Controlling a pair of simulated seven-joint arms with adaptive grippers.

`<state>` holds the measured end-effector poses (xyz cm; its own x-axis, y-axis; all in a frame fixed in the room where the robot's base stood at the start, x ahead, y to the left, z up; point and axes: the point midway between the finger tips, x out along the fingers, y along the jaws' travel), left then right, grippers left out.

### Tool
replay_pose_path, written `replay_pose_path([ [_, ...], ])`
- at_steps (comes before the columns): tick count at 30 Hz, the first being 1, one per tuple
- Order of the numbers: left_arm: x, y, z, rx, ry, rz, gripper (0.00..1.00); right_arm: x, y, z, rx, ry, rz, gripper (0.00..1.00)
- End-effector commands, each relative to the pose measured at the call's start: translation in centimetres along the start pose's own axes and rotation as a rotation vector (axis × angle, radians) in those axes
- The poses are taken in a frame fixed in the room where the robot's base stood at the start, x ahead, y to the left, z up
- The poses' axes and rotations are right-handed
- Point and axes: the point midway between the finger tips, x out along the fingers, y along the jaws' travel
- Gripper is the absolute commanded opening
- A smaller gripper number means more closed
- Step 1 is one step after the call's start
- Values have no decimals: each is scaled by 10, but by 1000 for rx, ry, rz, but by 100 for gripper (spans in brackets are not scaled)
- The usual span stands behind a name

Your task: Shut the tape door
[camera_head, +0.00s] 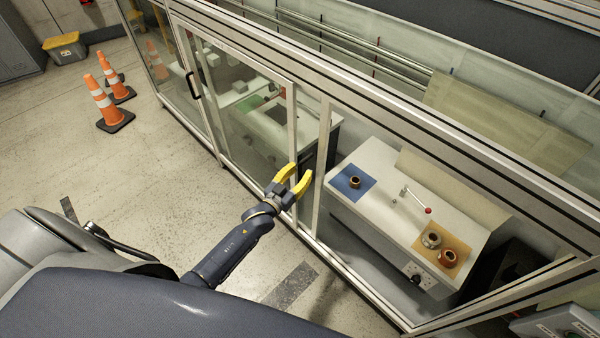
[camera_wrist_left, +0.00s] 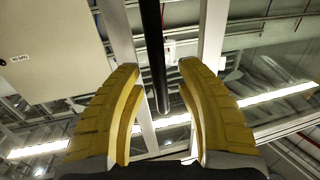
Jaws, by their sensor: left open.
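My left gripper (camera_head: 298,174) is open at the framed glass door (camera_head: 245,120) of a long metal-framed enclosure, beside the door's right-hand upright. In the left wrist view, its yellow fingers (camera_wrist_left: 160,68) stand on either side of a dark vertical bar (camera_wrist_left: 153,40), which looks like a door handle. The bar's rounded end lies between the fingers, with gaps visible on both sides. The gripper hides part of the door edge in the head view, and I cannot tell how far open the door stands. My right gripper is not in view.
Another dark handle (camera_head: 193,85) is on the enclosure further left. Behind the right-hand glass is a white bench (camera_head: 385,205) with a blue mat (camera_head: 342,179), an orange mat (camera_head: 463,249) and metal rings. Orange cones (camera_head: 103,102) stand on the floor at left; the floor between is clear.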

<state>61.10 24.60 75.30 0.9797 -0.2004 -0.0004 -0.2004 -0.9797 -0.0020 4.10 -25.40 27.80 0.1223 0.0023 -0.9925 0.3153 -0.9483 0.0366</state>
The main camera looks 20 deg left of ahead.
Motion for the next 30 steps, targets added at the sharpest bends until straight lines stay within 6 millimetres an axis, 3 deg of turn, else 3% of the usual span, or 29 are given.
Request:
replay_pose_path([
  [5, 0, 0, 0, 0, 0, 0, 38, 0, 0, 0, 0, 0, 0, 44],
  [15, 0, 0, 0, 0, 0, 0, 0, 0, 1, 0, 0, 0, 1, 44],
  [26, 0, 0, 0, 0, 0, 0, 0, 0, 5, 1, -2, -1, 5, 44],
  [30, 3, 16, 0, -3, 1, 13, 0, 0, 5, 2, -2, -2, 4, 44],
])
